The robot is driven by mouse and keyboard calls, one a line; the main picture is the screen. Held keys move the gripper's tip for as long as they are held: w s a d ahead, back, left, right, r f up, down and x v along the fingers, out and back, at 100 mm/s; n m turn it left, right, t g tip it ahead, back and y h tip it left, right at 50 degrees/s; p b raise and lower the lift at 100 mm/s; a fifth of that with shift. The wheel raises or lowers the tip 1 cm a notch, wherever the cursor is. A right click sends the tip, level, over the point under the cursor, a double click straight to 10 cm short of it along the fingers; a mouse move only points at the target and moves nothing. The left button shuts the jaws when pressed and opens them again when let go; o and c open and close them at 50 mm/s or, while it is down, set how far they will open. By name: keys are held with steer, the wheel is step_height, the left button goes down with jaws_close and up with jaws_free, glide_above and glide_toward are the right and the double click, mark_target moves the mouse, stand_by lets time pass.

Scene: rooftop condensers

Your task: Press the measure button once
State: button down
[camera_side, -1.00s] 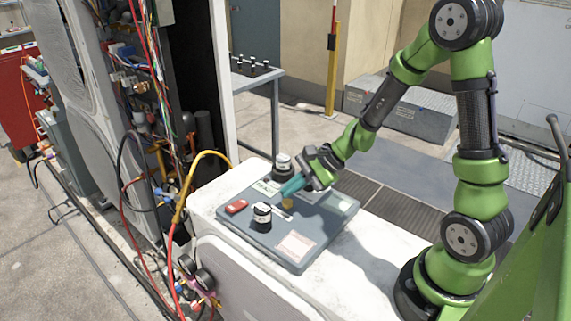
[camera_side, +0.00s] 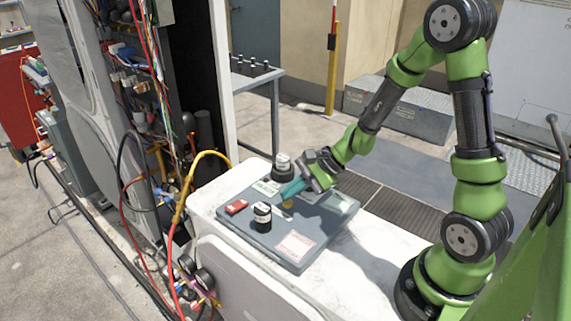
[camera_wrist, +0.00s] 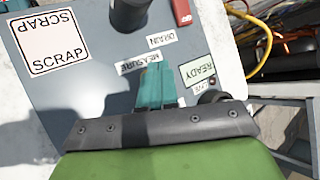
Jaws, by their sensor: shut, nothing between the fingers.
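The grey control panel (camera_side: 325,222) lies on top of a white unit. My gripper (camera_side: 285,194) is over the middle of the panel, shut and empty, with its teal fingers pointing down at it. In the wrist view the teal fingertips (camera_wrist: 157,70) overlap the label reading MEASURE (camera_wrist: 133,67) and partly cover it. The measure button itself is not clearly visible; the fingers may hide it. A small brass-coloured part (camera_side: 288,204) shows right beside the fingertips in the side view. I cannot tell whether the fingertips touch anything.
A black-and-white cylinder (camera_side: 262,215) and a red block (camera_side: 236,207) stand on the panel near my gripper. Another black-and-white cylinder (camera_side: 283,168) stands behind. The wrist view shows a DRAIN label (camera_wrist: 161,39), a READY display (camera_wrist: 198,71) and a SCRAP square (camera_wrist: 53,43).

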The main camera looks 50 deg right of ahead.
mark_target(292, 202)
steer(key=shift+f, duration=0.6)
stand_by(0.6)
steer(key=shift+r, duration=1.05)
steer(key=shift+r, duration=2.5)
